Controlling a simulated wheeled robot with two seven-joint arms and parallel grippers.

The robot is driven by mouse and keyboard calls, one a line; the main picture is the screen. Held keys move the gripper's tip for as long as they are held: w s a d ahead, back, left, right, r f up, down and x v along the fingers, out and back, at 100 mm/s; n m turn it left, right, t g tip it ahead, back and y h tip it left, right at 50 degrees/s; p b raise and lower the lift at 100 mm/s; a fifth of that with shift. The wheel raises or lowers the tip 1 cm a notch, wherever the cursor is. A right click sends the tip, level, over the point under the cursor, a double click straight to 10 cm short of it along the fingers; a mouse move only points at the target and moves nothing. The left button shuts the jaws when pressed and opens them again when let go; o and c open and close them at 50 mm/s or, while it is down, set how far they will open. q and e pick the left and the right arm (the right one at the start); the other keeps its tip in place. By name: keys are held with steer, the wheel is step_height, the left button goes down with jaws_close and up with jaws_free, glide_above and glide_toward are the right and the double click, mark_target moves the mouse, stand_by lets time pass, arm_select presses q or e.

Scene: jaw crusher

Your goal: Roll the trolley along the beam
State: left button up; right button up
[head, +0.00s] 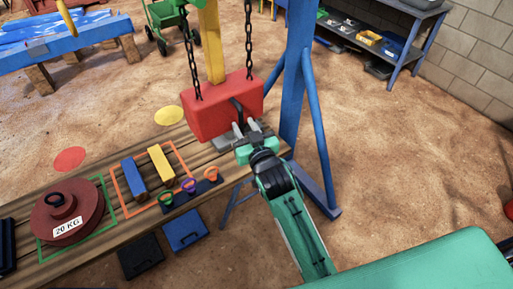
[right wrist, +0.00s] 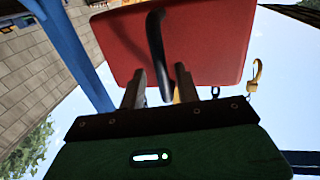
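A red block (head: 224,106) hangs on two black chains (head: 249,40), with a bent black handle (head: 237,108) on its near face. The overhead beam and any trolley on it are not visible; the chains run out of the top of the head view. My right gripper (head: 244,129) is at the handle, its fingers spread. In the right wrist view the fingers (right wrist: 160,90) stand either side of the lower end of the black handle (right wrist: 156,40), below the red block (right wrist: 215,45). I see no firm grip. My left gripper is not in view.
A blue post (head: 296,75) with braces stands just right of the block. Shelves (head: 362,38) stand at back right. Open sand lies right.

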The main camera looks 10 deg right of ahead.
steer(key=s+d+b, duration=0.1)
steer(key=s+b, duration=0.1)
steer(key=s, duration=0.9)
steer(key=shift+d, duration=0.35)
step_height(320, 180, down, 21)
steer(key=w+a+g, duration=0.1)
steer(key=a+g, duration=0.1)
steer(key=g, duration=0.2)
steer(key=s+d+f+n+g, duration=0.15)
steer(key=s+f, duration=0.25)
steer(key=f, duration=0.8)
steer(key=s+d+f+g, duration=0.2)
steer(key=s+f+g, duration=0.15)
steer(key=f, duration=0.85)
steer(key=s+d+f+g+h, duration=0.2)
steer(key=s+d+f+g, duration=0.15)
steer(key=s+f, duration=1)
steer(key=s+d+f+g, duration=0.1)
steer(key=s+d+f, duration=0.2)
steer(key=s, duration=0.4)
steer(key=s+d+f+g, duration=0.2)
steer(key=s+f, duration=0.2)
steer(key=s, duration=0.3)
steer(key=s+d+f+g, duration=0.1)
steer(key=s+d+f, duration=0.2)
steer(key=s, duration=0.4)
steer(key=shift+s+d+f+m+h, duration=0.3)
steer(key=shift+s+f+m+h, duration=0.05)
steer(key=shift+m+h, duration=0.1)
